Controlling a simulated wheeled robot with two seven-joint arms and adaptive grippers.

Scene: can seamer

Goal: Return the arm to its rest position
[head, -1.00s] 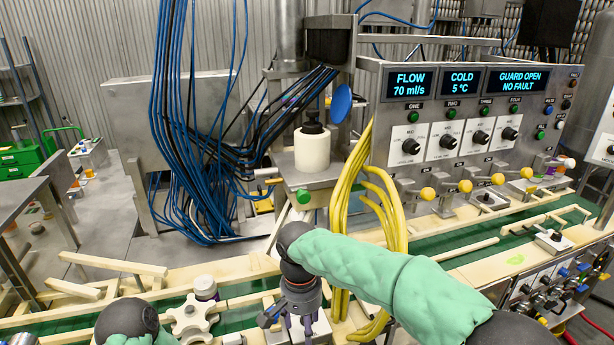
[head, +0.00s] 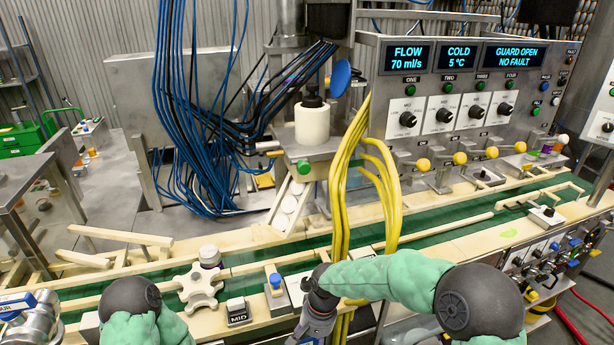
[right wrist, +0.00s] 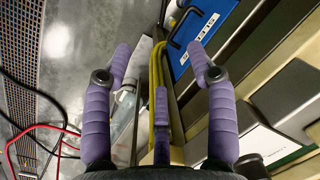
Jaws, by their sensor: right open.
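My right arm, in a green sleeve, comes in from the lower right of the head view. Its gripper (head: 312,338) points down near the front edge of the machine, cut off at the bottom of that view. In the right wrist view my right gripper (right wrist: 162,65) has its purple fingers spread wide, with nothing between them. Yellow hoses (right wrist: 158,85) and a clear bottle-like thing (right wrist: 124,108) lie beyond the fingers. My left arm shows only as a dark joint and green sleeve at the lower left; its gripper is out of view.
A star wheel (head: 199,286), a lidded jar (head: 209,257) and a blue button box (head: 275,284) sit by the green conveyor (head: 440,236). Yellow hoses (head: 344,190) hang close to my right arm. A blue panel (right wrist: 205,35) shows in the right wrist view.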

